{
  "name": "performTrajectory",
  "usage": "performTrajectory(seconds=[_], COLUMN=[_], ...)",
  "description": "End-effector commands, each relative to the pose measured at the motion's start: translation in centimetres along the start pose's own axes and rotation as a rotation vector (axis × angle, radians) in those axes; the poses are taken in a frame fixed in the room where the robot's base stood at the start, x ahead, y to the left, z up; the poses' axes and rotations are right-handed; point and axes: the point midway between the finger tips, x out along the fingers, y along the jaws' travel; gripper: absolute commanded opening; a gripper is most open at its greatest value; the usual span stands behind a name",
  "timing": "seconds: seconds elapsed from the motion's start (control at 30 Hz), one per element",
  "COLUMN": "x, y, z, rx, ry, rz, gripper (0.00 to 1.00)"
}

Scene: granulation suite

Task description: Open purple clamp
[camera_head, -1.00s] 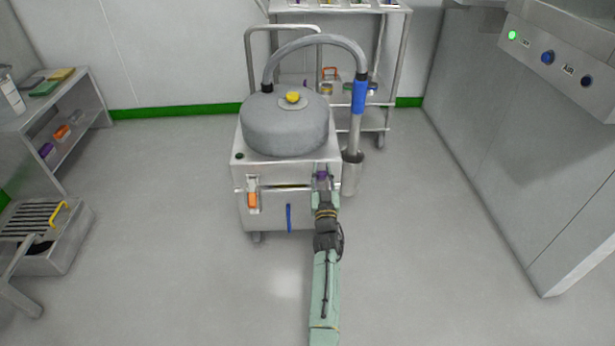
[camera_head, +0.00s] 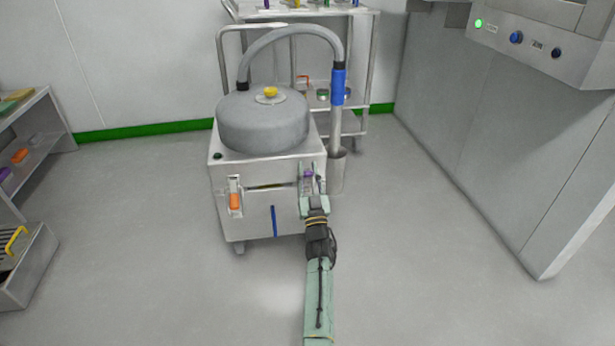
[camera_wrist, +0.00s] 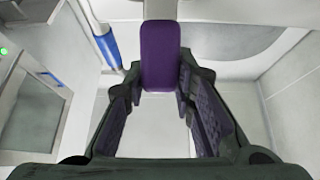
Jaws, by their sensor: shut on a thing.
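The purple clamp (camera_head: 308,173) is on the upper right of the front of the wheeled metal unit (camera_head: 240,215) with the round grey lid. In the wrist view its purple handle (camera_wrist: 160,55) stands upright between the two fingers of my gripper (camera_wrist: 158,88). My gripper, also in the head view (camera_head: 312,192), is shut on the purple handle from the front. The fingertips and the arm hide part of the clamp in the head view. I cannot tell from these frames how far the clamp is unlatched.
An orange clamp (camera_head: 235,203) is on the unit's left front, with a blue strip (camera_head: 274,221) lower between them. A hose with a blue cuff (camera_head: 338,87) hangs at the right. A metal cart (camera_head: 372,60) stands behind. The floor (camera_head: 430,240) to the right is clear.

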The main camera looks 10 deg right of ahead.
Motion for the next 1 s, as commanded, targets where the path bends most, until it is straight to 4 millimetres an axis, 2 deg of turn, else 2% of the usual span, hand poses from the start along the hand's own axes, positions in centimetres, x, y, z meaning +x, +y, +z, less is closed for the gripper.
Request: performTrajectory(seconds=[0.33, 0.37, 0.63, 1.0], x=[0.04, 0.04, 0.04, 0.26], y=[0.08, 0.08, 0.04, 0.02], z=[-0.02, -0.02, -0.02, -0.4], rx=[0.0, 0.0, 0.0, -0.001], ry=[0.0, 0.0, 0.0, 0.002], rz=[0.001, 0.001, 0.001, 0.0], gripper=[0.0, 0.26, 0.44, 0.45])
